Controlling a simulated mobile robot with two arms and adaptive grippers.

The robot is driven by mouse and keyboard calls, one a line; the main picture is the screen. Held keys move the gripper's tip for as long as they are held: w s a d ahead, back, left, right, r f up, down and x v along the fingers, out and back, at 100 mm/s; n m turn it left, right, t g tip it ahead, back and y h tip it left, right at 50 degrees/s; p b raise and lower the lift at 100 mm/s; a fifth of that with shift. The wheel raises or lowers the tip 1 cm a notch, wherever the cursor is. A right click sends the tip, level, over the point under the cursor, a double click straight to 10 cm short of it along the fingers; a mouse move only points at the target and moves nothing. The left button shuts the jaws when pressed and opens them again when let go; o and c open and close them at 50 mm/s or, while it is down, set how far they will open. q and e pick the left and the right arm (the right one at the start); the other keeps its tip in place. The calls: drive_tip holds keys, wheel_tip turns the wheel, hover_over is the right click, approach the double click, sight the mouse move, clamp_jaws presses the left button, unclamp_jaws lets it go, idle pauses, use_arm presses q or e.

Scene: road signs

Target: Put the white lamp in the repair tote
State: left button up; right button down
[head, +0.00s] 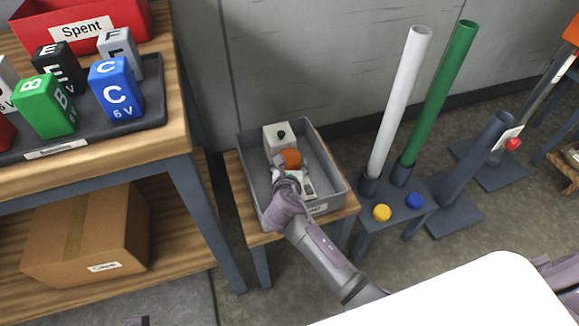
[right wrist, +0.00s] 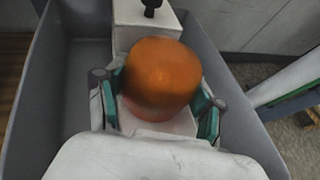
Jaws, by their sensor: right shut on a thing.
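The grey repair tote (head: 252,180) stands on a small wooden stand. My right gripper (head: 288,172) reaches down into it. In the right wrist view its teal fingertips (right wrist: 165,110) are shut on either side of a lamp with an orange dome (right wrist: 162,72) and a white part below it. The orange dome (head: 291,158) also shows in the head view; the lamp's lower part is largely hidden by the gripper. I cannot tell whether it touches the tote floor.
A white box with a black knob (head: 277,134) is in the back of the tote. White (head: 398,105) and green (head: 440,95) tubes stand upright to the right. A bench with lettered blocks (head: 116,88) and a red Spent bin (head: 75,24) is at left, above a cardboard box (head: 85,238).

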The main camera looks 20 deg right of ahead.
use_arm(q)
drive_tip(key=shift+s+r, duration=0.1)
drive_tip(key=shift+r, duration=0.25)
use_arm(e)
drive_tip(key=shift+c, duration=0.7)
unclamp_jaws()
drive_tip(key=shift+f, duration=0.1)
drive_tip(key=shift+s+a, duration=0.15)
drive_tip(key=shift+s, duration=0.1)
drive_tip(key=p+v, duration=0.3)
drive_tip(key=v, duration=0.7)
drive_tip(key=shift+s+r, duration=0.1)
drive_tip(key=shift+r, duration=0.1)
use_arm(q)
drive_tip(key=s+x, duration=0.2)
drive_tip(key=x, duration=1)
drive_tip(key=shift+s+f+g, duration=0.15)
drive_tip(key=shift+f+g, duration=0.15)
drive_tip(key=shift+f, duration=0.1)
use_arm(e)
drive_tip(key=shift+s+a+r, duration=0.2)
drive_tip(key=shift+s, duration=0.35)
